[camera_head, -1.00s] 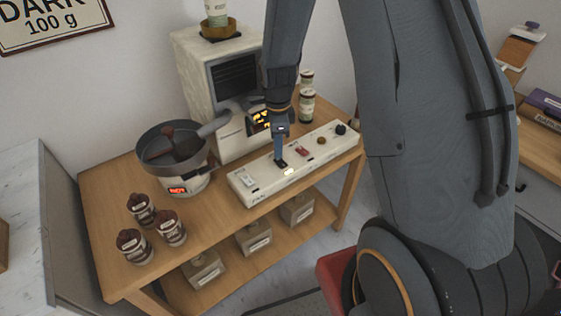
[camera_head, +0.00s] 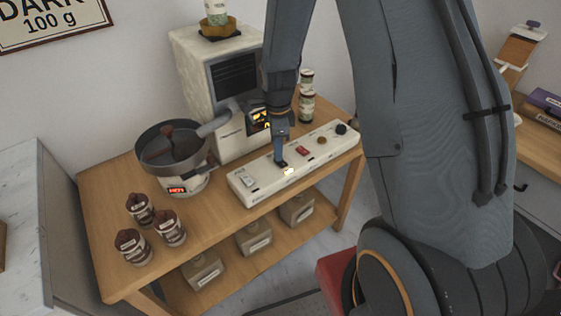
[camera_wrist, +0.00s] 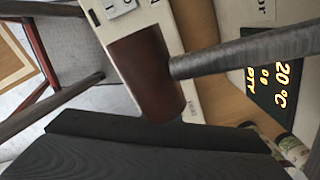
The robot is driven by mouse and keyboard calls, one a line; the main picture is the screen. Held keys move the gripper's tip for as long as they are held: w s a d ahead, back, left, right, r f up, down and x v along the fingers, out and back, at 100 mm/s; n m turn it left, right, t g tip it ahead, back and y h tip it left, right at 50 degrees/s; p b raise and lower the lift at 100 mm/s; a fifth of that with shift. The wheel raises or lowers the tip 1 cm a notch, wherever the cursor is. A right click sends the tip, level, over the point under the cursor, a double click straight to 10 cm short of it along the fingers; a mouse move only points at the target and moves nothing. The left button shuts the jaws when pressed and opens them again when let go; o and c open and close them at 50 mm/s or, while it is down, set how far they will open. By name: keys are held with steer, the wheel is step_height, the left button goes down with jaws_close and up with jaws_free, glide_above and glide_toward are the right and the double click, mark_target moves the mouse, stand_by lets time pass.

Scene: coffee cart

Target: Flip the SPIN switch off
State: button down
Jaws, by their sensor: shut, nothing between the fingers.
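The long white control panel (camera_head: 262,191) lies along the front of the wooden cart in the head view. It carries a white switch (camera_head: 247,181) at left, a dark switch under my fingertips, a red switch (camera_head: 302,151) and two knobs. A small lamp (camera_head: 288,171) glows beside the dark switch. The labels are too small to read, so I cannot tell which is SPIN. My gripper (camera_head: 281,161) is shut and empty, pointing down at the dark switch. It seems to touch it, but contact is unclear. In the wrist view, part of the panel (camera_wrist: 176,23) shows.
A dark pan (camera_head: 177,150) with a paddle stands left of the panel. Behind is a pale machine (camera_head: 205,75) with a lit display (camera_wrist: 270,83). In the wrist view, a brown grip (camera_wrist: 145,72) on a grey rod hides part of the panel. Jars (camera_head: 170,228) stand at front left.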

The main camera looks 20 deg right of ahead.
step_height(320, 180, up, 7)
steer(key=p, duration=0.5)
stand_by(0.5)
stand_by(0.3)
steer(key=s+r+n, duration=0.5)
steer(key=s+n, duration=0.3)
steer(key=n, duration=0.2)
steer(key=s+r+n+t+b, duration=0.1)
steer(key=s+r+n, duration=0.5)
steer(key=s+n, duration=0.3)
steer(key=shift+n, duration=0.7)
steer(key=shift+s+a+r, duration=0.1)
